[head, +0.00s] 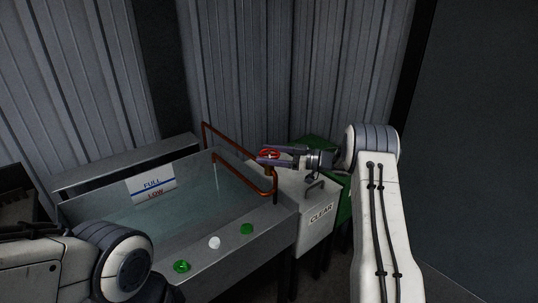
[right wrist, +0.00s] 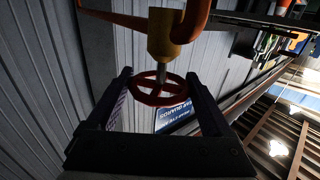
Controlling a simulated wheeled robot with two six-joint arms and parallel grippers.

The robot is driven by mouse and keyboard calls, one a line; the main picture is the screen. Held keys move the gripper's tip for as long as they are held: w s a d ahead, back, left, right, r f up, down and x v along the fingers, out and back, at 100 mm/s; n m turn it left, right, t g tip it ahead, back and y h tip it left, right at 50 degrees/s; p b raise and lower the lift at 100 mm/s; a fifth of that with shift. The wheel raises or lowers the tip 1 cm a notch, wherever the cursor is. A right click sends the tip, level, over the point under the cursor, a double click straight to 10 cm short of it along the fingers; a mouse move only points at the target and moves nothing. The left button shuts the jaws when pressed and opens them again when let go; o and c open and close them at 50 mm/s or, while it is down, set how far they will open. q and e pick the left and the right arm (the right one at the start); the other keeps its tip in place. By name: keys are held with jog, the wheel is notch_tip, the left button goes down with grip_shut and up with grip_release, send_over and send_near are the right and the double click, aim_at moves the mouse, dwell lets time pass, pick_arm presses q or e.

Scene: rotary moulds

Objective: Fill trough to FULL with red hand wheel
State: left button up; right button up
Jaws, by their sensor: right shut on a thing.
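The red hand wheel (head: 270,154) sits on the valve of a copper pipe (head: 238,150) at the trough's right end. It also shows in the right wrist view (right wrist: 158,98), below a brass valve body (right wrist: 164,36). My right gripper (head: 267,153) is shut on the wheel, one finger at each side of the rim. The trough (head: 255,222) is a grey metal tank with a sign (head: 152,184) inside, marked FULL above LOW. The water level against these marks is hard to tell. My left arm shows at the lower left; its gripper is out of view.
A light box marked CLEAR (head: 320,214), with a handle on top, stands right of the trough. A green surface (head: 345,200) lies behind it. Two green knobs (head: 181,266) and a white knob (head: 214,242) sit along the trough's front. Corrugated walls close off the back.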

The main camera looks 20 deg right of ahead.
jog(key=shift+r, duration=0.1)
jog(key=o, duration=1.1)
jog(key=shift+o, duration=0.2)
jog(key=b+v, duration=0.1)
jog(key=v, duration=0.9)
jog(key=shift+d, duration=0.25)
jog(key=shift+s, duration=0.1)
